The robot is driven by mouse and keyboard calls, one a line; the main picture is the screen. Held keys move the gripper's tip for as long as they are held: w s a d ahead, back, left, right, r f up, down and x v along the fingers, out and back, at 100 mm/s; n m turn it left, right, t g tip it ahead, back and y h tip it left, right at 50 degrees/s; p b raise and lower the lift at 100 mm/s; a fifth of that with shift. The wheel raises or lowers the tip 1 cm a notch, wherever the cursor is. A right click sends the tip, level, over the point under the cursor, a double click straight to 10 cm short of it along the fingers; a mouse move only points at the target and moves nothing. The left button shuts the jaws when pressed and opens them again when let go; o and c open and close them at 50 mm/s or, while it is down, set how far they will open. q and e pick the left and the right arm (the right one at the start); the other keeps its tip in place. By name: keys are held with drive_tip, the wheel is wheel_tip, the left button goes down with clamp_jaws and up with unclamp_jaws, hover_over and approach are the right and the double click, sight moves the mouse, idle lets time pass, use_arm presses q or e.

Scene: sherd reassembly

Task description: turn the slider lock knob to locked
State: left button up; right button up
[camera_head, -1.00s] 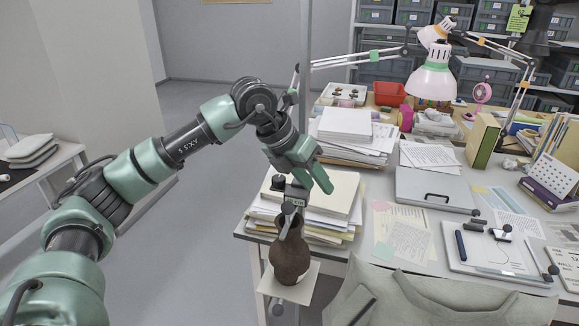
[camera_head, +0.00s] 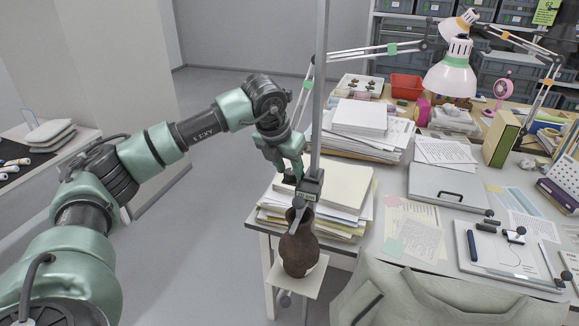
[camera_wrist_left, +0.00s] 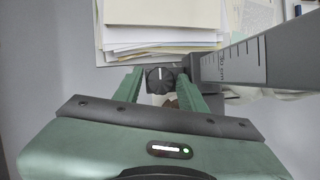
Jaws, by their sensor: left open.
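The slider (camera_head: 310,187) is a dark block on the upright grey post (camera_head: 319,90), above a brown jug (camera_head: 298,252). Its lock knob (camera_wrist_left: 160,80) is round and black with a pale line pointing up in the left wrist view. My left gripper (camera_head: 289,172) is at the slider's left side in the head view. In the left wrist view the gripper (camera_wrist_left: 160,75) is open, with the knob between its green fingertips. I cannot tell whether either finger touches it. The knob is mostly hidden by the fingers in the head view. My right gripper is out of view.
The jug stands on a small pale platform (camera_head: 312,279) beside the table edge. Paper stacks (camera_head: 345,187) lie close behind the slider. A ruler arm (camera_wrist_left: 240,62) with a scale extends right in the left wrist view. The floor at left is clear.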

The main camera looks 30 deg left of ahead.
use_arm(q)
clamp_jaws()
